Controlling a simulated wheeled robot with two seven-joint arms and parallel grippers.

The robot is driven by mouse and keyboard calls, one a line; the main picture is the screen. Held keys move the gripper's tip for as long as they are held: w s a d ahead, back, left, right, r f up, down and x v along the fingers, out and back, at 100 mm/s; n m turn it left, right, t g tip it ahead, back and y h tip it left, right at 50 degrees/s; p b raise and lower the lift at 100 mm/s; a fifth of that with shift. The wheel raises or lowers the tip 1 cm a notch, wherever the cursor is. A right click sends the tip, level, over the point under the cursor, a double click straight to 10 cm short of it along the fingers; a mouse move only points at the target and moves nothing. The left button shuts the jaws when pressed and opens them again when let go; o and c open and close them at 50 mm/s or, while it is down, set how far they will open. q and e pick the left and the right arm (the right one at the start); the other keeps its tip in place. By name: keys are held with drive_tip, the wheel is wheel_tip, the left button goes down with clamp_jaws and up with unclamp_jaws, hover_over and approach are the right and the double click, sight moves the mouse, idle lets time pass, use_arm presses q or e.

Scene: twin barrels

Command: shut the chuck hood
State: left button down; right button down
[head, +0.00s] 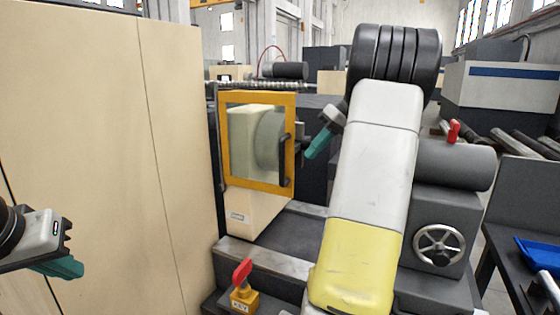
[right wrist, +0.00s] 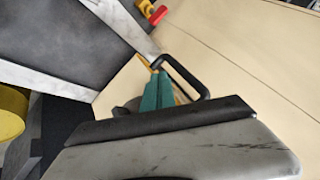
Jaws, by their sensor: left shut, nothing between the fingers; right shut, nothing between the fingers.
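The chuck hood (head: 258,97) is a yellow-framed clear panel on the lathe, standing upright and facing me. The grey round chuck (head: 268,142) shows through its window. I cannot tell whether the hood is fully shut. Its black bar handle (head: 286,160) is on the right side of the frame. My right gripper (head: 312,150) is shut and empty, just right of the handle. In the right wrist view its teal fingers (right wrist: 157,91) are close beside the black handle (right wrist: 190,70); contact is unclear. My left gripper (head: 62,268) is shut and empty at the far left, away from the hood.
A tall beige cabinet (head: 90,130) fills the left. A red switch on a yellow box (head: 244,295) stands low in front. A grey tailstock with handwheel (head: 438,245) is right of my right arm. A blue tray (head: 537,256) lies on the bench at far right.

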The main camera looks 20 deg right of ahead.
sight(286, 182)
drive_tip(key=x, duration=0.9)
drive_tip(key=shift+a+f, duration=0.15)
